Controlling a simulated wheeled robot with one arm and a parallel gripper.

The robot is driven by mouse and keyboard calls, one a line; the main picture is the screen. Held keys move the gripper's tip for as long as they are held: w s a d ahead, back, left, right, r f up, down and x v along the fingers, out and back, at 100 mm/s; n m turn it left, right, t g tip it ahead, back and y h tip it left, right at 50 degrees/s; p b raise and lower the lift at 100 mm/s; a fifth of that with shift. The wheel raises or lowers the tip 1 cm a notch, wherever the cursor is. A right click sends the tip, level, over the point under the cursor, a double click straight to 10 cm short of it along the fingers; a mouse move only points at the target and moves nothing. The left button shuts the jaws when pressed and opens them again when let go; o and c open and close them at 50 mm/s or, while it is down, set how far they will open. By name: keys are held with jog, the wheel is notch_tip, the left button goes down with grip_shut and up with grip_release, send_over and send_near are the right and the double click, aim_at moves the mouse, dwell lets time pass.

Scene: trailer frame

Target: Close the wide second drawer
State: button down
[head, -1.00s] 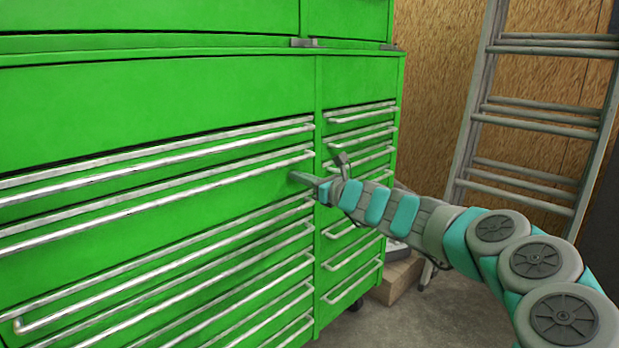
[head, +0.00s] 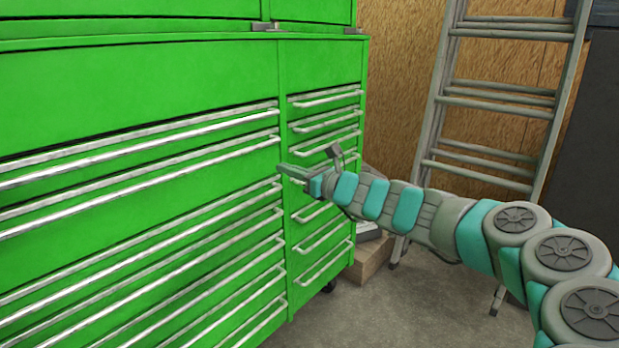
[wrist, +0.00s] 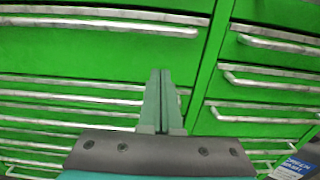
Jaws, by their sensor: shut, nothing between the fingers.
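The wide second drawer (head: 140,184) is in the left column of the green cabinet, with a long silver bar handle second from the top. In the wrist view its handle (wrist: 100,22) runs across the top left. It looks nearly flush in the head view; I cannot tell if a small gap stays. My gripper (head: 281,169) is shut and empty, near the post between the wide and narrow columns, lower than that handle. In the wrist view the gripper (wrist: 160,73) points at the plain green face under the handle. Contact with the face cannot be told.
Narrow drawers (head: 325,125) with short handles fill the right column. A ladder (head: 440,125) leans by the wooden wall at right. A wooden block (head: 370,262) lies on the floor by the cabinet. Open floor (head: 410,310) shows in front.

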jog(key=v, duration=0.6)
jog(key=s+a+r+n+g+y, duration=0.1)
jog(key=s+a+n+g, duration=0.3)
jog(key=s+a+n, duration=0.5)
jog(key=s+a+f+n+g+h, duration=0.1)
jog(key=s+f+n+g, duration=0.3)
jog(key=s, duration=0.4)
jog(key=s+a+f+n+g+h, duration=0.2)
jog(key=s+f+n, duration=0.1)
jog(key=s+n, duration=0.3)
jog(key=s+d+f+n+g+h, duration=0.1)
jog(key=s+d+f+n+h, duration=0.3)
jog(key=s, duration=0.3)
jog(key=s+d+f+n+g+h, duration=0.1)
jog(key=s+d+f, duration=0.3)
jog(key=s+f, duration=0.2)
jog(key=s+d+f+n+g+h, duration=0.1)
jog(key=s+d+f+h, duration=0.1)
jog(key=s+d, duration=0.3)
jog(key=s+d+f+n+g+h, duration=0.1)
jog(key=s+d+f+n+h, duration=0.1)
jog(key=s+d, duration=0.3)
jog(key=d+f+h, duration=0.1)
jog(key=d, duration=0.2)
jog(key=shift+s+g+h, duration=0.3)
jog(key=shift+s+h, duration=0.05)
jog(key=shift+h, duration=0.05)
jog(key=shift+d+f, duration=0.1)
